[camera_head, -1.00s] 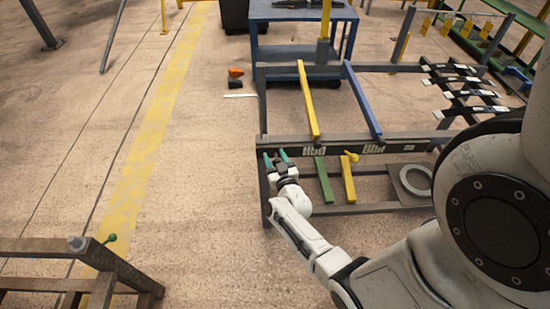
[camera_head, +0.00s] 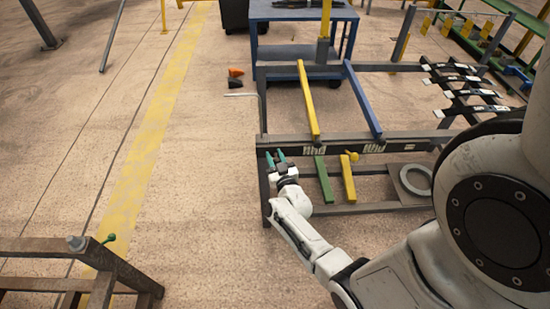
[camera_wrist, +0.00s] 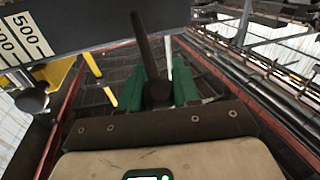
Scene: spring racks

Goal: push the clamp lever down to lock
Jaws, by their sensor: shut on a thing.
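My gripper (camera_head: 276,157), with two teal fingers, is at the left end of the grey rack's front bar (camera_head: 410,145). In the wrist view, a dark bar that looks like the clamp lever (camera_wrist: 145,45) stands up, slightly tilted, between the teal fingers (camera_wrist: 158,90). The fingers are shut on it around its rounded lower end. In the head view the lever is too small and hidden by my gripper to make out. Whether it is locked cannot be told.
Right of my gripper, the rack carries a green bar (camera_head: 324,180) and a short yellow bar (camera_head: 348,178). A long yellow bar (camera_head: 308,100) and a blue bar (camera_head: 362,100) lie behind. A blue cart (camera_head: 300,12) stands farther back.

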